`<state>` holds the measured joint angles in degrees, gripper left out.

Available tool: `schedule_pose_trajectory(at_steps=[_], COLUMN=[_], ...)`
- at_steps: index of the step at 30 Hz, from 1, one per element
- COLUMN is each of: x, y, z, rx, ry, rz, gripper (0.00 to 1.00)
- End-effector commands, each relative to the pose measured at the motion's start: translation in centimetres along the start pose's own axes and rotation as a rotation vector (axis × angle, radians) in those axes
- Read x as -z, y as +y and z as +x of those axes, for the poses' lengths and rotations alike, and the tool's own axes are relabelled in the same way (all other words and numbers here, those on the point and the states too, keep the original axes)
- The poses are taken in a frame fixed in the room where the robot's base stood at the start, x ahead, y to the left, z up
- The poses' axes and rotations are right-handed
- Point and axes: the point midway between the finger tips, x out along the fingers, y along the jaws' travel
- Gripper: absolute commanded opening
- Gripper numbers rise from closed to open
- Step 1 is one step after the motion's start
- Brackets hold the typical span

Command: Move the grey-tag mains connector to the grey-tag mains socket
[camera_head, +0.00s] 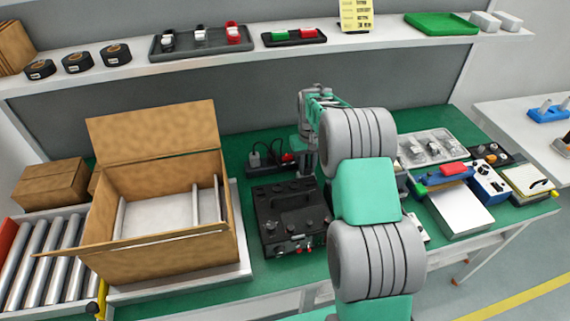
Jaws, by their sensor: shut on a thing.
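My gripper (305,165) points down at the back of the green bench, behind a black machine (290,218) and at the right end of a dark strip. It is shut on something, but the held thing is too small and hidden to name. Black plugs (264,157) with cords stand on the strip, left of my gripper, and a red part (288,158) shows between them. I cannot make out a grey tag on any connector or socket. My arm hides the bench to the right of the black machine.
An open cardboard box (165,255) stands left of the black machine, beside a roller conveyor (40,255). A grey tray (460,148), a blue-and-red tool (442,175) and a white box (458,215) lie right of my arm. A shelf (380,38) runs above the back.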

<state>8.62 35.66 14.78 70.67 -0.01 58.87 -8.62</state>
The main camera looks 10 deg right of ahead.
Motion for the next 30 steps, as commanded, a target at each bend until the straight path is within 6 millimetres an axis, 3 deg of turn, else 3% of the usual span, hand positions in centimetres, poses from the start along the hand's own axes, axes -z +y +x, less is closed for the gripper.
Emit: schedule_pose_trajectory(at_steps=[17,30], x=[0.0,0.0], y=[0.0,0.0], z=[-0.4,-2.8], rx=[0.000,0.000], ry=[0.000,0.000], rz=[0.000,0.000], gripper=[0.00,0.00])
